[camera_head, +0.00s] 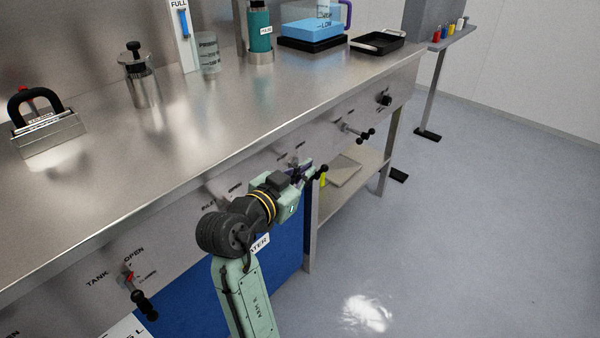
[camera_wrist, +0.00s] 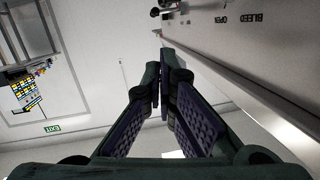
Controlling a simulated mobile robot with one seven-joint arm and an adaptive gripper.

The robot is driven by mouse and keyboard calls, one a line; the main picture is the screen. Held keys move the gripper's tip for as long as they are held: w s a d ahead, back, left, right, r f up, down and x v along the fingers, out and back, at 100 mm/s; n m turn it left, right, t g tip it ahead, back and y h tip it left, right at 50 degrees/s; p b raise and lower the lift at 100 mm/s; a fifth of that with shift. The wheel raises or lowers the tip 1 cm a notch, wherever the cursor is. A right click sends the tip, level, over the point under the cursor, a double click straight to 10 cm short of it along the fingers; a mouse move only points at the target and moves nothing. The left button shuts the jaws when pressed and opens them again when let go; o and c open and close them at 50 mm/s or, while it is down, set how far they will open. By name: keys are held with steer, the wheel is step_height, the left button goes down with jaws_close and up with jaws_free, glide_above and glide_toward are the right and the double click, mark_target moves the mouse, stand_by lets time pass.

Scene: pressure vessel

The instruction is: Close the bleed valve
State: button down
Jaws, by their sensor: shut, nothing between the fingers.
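My gripper (camera_head: 304,172) is in front of the bench's front panel, past its blue section. In the wrist view my gripper (camera_wrist: 164,72) has its purple-padded fingers together at the tips, with nothing between them. A black-ended valve handle (camera_head: 322,171) shows right by the fingertips; I cannot tell whether they touch. In the wrist view the lettering BLEED and OPEN (camera_wrist: 240,18) is on the panel at upper right. A dark-ended metal handle (camera_wrist: 167,8) is ahead of the fingertips at the top edge. Its full position is cut off.
Another black-ended handle (camera_head: 358,131) and a black knob (camera_head: 385,99) are farther right on the panel. A TANK valve (camera_head: 131,281) is at lower left. A lower shelf (camera_head: 346,172) and bench legs are near my gripper. The floor (camera_head: 450,230) is clear at right.

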mark_target(323, 167)
steer(key=shift+w+d+f+p, duration=0.2)
steer(key=shift+w+d+f, duration=0.45)
steer(key=shift+w, duration=0.65)
steer(key=shift+w+d+f+p, duration=0.25)
steer(key=shift+w+d+f, duration=0.4)
steer(key=shift+w, duration=0.65)
steer(key=shift+w+d+f+p, duration=0.2)
steer(key=shift+w+d+f, duration=0.25)
steer(key=shift+w+f, duration=0.65)
steer(key=shift+w+r, duration=0.25)
steer(key=shift+w+d+f, duration=0.1)
steer(key=shift+w+f, duration=0.1)
steer(key=shift+f, duration=0.15)
steer(key=shift+r+g, duration=0.1)
steer(key=shift+g, duration=0.2)
